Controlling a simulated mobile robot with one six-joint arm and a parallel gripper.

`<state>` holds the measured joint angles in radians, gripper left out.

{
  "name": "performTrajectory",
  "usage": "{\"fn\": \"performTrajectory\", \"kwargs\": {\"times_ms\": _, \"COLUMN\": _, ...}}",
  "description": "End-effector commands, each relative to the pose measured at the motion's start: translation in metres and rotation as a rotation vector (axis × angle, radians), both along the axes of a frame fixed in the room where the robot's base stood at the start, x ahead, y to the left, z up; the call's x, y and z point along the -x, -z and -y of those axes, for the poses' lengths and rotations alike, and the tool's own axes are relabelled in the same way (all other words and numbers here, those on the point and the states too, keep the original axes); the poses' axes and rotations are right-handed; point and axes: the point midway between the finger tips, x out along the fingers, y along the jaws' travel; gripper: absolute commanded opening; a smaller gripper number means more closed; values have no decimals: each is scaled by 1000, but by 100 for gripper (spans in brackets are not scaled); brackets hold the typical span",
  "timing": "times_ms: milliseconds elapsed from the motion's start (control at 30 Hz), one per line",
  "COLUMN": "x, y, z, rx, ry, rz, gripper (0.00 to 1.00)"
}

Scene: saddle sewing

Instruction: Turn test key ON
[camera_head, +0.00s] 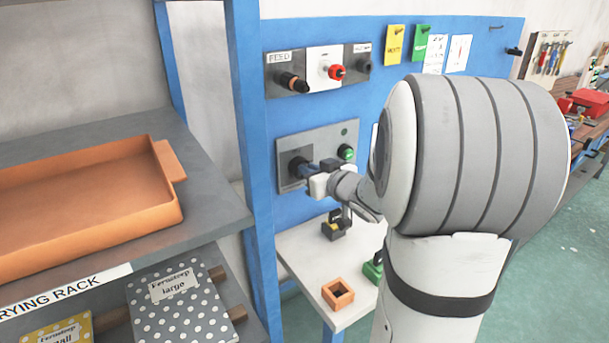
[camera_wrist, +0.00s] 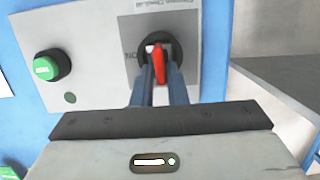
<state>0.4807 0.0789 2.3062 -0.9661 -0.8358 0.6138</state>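The test key is a red lever on a round black switch (camera_wrist: 177,45), set in a grey panel (camera_wrist: 100,25) on the blue wall. In the wrist view the red lever (camera_wrist: 160,63) stands between the two blue-grey fingers of my gripper (camera_wrist: 160,82) and fills the gap between them. It points roughly along the fingers. An "ON" label shows left of the switch, partly cut by its edge. In the head view my gripper (camera_head: 308,172) is at the switch (camera_head: 298,163), and the lever is hidden there.
A green button (camera_wrist: 46,67) sits beside the switch, and also shows in the head view (camera_head: 346,152). Above is a box with a red knob (camera_head: 336,72). A white table (camera_head: 305,245) with small holders stands below. A blue post (camera_head: 253,150) and shelf rack stand left.

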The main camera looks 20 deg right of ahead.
Motion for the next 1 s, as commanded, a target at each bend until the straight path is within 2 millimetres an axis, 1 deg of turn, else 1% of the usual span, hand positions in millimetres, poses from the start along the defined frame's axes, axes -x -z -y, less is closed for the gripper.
{"fn": "performTrajectory", "kwargs": {"times_ms": 33, "x": 0, "y": 0, "z": -1, "rx": 0, "ry": -2, "rz": -1, "gripper": 3}}
{"fn": "performTrajectory", "kwargs": {"times_ms": 67, "x": 0, "y": 0, "z": -1, "rx": 0, "ry": -2, "rz": -1, "gripper": 0}}
{"fn": "performTrajectory", "kwargs": {"times_ms": 433, "x": 0, "y": 0, "z": 0, "rx": -9, "ry": -2, "rz": -4, "gripper": 0}}
{"fn": "performTrajectory", "kwargs": {"times_ms": 1000, "x": 0, "y": -1, "z": 3, "rx": -174, "ry": -1, "rz": -37, "gripper": 0}}
